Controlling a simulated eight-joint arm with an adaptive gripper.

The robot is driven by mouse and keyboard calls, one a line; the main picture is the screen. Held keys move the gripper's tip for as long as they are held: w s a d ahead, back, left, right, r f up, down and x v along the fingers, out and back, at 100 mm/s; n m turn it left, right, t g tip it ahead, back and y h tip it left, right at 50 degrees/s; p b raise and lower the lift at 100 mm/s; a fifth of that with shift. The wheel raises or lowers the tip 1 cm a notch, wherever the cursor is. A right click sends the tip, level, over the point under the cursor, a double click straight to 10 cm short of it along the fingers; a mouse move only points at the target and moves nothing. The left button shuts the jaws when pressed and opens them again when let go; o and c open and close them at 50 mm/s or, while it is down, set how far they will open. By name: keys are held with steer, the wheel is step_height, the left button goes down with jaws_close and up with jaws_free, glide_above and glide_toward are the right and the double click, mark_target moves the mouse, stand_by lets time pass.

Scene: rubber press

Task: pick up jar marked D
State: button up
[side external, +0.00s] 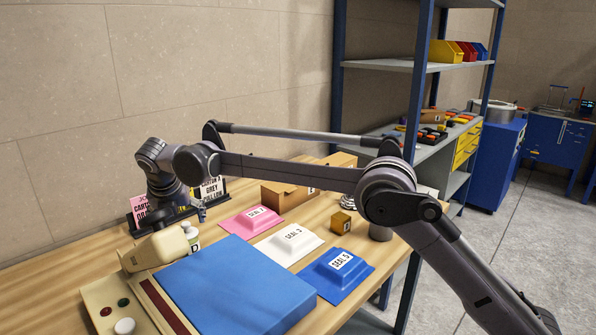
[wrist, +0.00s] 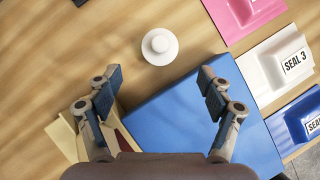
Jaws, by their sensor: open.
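The jar marked D (side external: 194,246) is a small white jar with a black letter D on its label. It stands upright on the wooden table, partly hidden behind a beige machine part in the side view. In the wrist view it shows from above as a white round lid (wrist: 160,46). My gripper (wrist: 159,84) is open and empty. The jar lies beyond the fingertips in the picture, roughly centred between them, and apart from both. In the side view my gripper (side external: 198,213) is small and partly obscured, above and behind the jar.
A large blue slab (side external: 235,285) lies beside the jar, with a beige button panel (side external: 110,308) at left. Pink (side external: 255,218), white (side external: 290,242) and blue (side external: 335,272) seal blocks stand to the right. Card signs (side external: 211,190) stand behind. Bare table (wrist: 60,50) lies left of the jar in the wrist view.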

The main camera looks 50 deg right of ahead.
mark_target(187, 233)
steer(key=x, duration=1)
steer(key=c, duration=1.4)
